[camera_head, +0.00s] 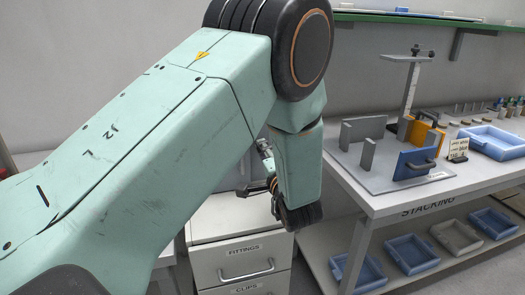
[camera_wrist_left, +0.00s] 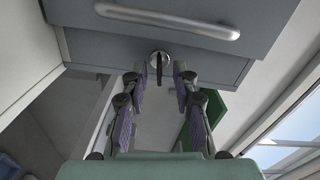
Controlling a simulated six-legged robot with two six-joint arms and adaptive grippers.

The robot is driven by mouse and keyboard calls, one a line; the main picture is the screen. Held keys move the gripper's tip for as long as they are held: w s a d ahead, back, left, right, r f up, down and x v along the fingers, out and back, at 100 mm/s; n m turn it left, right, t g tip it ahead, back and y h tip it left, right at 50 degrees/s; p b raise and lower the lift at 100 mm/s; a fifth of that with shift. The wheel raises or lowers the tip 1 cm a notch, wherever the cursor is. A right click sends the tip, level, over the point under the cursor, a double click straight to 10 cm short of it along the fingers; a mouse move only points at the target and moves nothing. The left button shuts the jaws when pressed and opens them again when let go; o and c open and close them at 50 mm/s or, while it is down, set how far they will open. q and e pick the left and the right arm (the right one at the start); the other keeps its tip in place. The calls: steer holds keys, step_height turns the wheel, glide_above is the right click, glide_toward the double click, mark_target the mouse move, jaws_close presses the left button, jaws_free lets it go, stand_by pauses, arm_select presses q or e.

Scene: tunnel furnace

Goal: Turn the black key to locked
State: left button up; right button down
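The black key (camera_wrist_left: 159,70) sits in a round silver lock on the face of a grey cabinet in the left wrist view. Its black grip lies roughly along the picture's up-down direction. My left gripper (camera_wrist_left: 161,75) is open, with one finger on each side of the key. Gaps show between the key and both fingers, so it is not held. In the head view my left gripper (camera_head: 262,188) is mostly behind my own arm, and the key cannot be made out there. My right gripper is in neither view.
A bar handle (camera_wrist_left: 168,20) crosses the cabinet front near the lock. In the head view a white drawer unit (camera_head: 222,250) labelled FITTINGS and CLIPS stands below my arm. A workbench (camera_head: 400,200) labelled STACKING, with blue trays, stands to the right.

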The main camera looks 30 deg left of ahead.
arm_select(q)
steer(key=shift+w+a+f, duration=0.2)
steer(key=shift+w+a, duration=0.1)
steer(key=shift+a, duration=0.3)
steer(key=shift+s+d+r, duration=0.1)
steer(key=shift+d+r, duration=0.15)
steer(key=shift+d, duration=0.15)
steer(key=shift+c, duration=1.1)
steer(key=shift+a+f, duration=0.1)
steer(key=shift+a, duration=0.05)
jaws_close()
